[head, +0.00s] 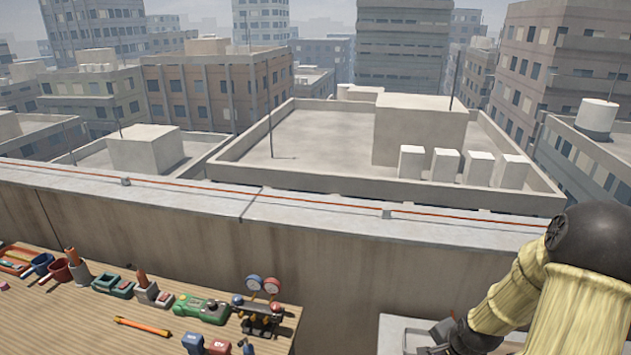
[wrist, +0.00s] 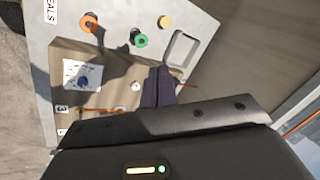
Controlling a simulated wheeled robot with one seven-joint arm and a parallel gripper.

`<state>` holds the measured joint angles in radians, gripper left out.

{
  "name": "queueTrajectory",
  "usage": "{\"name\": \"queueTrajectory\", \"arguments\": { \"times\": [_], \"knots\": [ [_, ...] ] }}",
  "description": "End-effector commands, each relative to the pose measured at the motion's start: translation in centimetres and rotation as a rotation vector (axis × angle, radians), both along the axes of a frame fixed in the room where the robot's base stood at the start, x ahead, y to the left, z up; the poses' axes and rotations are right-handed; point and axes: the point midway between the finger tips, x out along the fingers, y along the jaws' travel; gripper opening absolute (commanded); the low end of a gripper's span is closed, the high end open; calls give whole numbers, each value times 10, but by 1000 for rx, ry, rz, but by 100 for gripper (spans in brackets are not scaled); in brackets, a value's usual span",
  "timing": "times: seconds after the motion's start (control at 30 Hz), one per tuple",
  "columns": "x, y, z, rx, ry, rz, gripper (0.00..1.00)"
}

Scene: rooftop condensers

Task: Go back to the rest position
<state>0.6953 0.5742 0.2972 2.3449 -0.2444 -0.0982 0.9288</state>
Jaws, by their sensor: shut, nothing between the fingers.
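My gripper shows in the wrist view as two dark fingers (wrist: 158,86) close together, with nothing between them. They hang over a light grey surface and a tan wooden board. In the head view my arm, in pale yellow sleeves with a black joint, fills the lower right corner. Its dark far end reaches down over a grey panel (head: 392,330) at the bottom edge, and the fingers cannot be made out there.
In the wrist view an orange ring (wrist: 89,23), a green ring (wrist: 139,40) and a square grey tray (wrist: 182,48) lie near the fingers. In the head view a wooden bench (head: 60,325) holds a gauge set (head: 262,308) and several tools. A concrete parapet (head: 330,265) stands behind.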

Motion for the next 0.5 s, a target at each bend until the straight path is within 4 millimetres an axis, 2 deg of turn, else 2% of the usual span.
{"name": "queueTrajectory", "arguments": {
  "times": [0.03, 0.27, 0.5],
  "knots": [
    [-3, 14, 12, -47, 16, 91, 0],
    [-31, 69, 57, -216, 90, 485, 0],
    [-73, 123, 98, -329, 122, 878, 0]
  ]
}}
